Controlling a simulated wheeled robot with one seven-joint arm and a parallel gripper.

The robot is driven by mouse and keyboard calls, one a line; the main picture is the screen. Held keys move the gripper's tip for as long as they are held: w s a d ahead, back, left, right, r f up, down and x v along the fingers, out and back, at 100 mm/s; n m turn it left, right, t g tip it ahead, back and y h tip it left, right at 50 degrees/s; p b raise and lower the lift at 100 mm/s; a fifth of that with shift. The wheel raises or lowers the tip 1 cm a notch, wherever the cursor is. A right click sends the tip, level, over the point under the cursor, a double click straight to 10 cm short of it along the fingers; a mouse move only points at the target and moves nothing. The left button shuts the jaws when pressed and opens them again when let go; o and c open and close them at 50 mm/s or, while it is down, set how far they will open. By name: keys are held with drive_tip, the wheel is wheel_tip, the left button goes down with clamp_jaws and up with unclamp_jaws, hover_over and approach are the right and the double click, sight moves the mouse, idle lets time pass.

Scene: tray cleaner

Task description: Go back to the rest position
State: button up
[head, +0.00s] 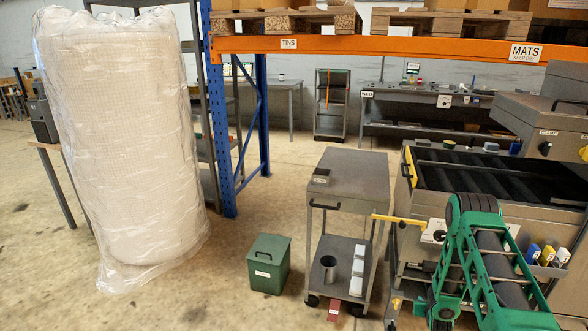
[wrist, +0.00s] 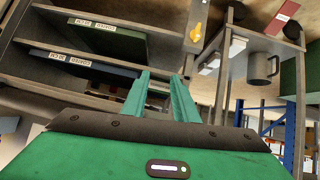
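My gripper (wrist: 160,98) shows in the wrist view as two green fingers with a gap between them. It is open and nothing is between the fingers. Behind them is a grey shelf unit (wrist: 165,48) with labelled dark trays or boxes, seen upside down. In the head view my green arm is folded at the lower right, in front of the grey machine (head: 555,190). I cannot make out the fingertips there.
A grey cart (head: 350,180) stands left of my arm, with a metal mug (head: 329,268) on its lower shelf. A green bin (head: 269,265) and a large wrapped roll (head: 120,140) stand farther left. Blue-orange racking (head: 400,47) spans behind. Floor between roll and bin is clear.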

drive_tip(key=s+d+r+g, duration=0.1)
drive_tip(key=d+r+g, duration=0.2)
drive_tip(key=r, duration=1.6)
drive_tip(key=s+r+m+g, duration=0.2)
drive_tip(key=s+r, duration=0.9)
drive_tip(key=r, duration=0.5)
drive_tip(key=s+a+r+g+y, duration=0.1)
drive_tip(key=s+a+r, duration=0.4)
drive_tip(key=s, duration=0.6)
drive_tip(key=s+a+r+m+g+y, duration=0.1)
drive_tip(key=s+a+r, duration=0.4)
drive_tip(key=s, duration=0.7)
drive_tip(key=s+a+r+g+y, duration=0.2)
drive_tip(key=s+a+r, duration=0.3)
drive_tip(key=s, duration=0.7)
drive_tip(key=shift+s+r+m+g, duration=0.25)
drive_tip(key=shift+r+m+g, duration=0.05)
drive_tip(key=shift+g, duration=0.1)
drive_tip(key=shift+w+f, duration=0.25)
drive_tip(key=shift+w, duration=0.4)
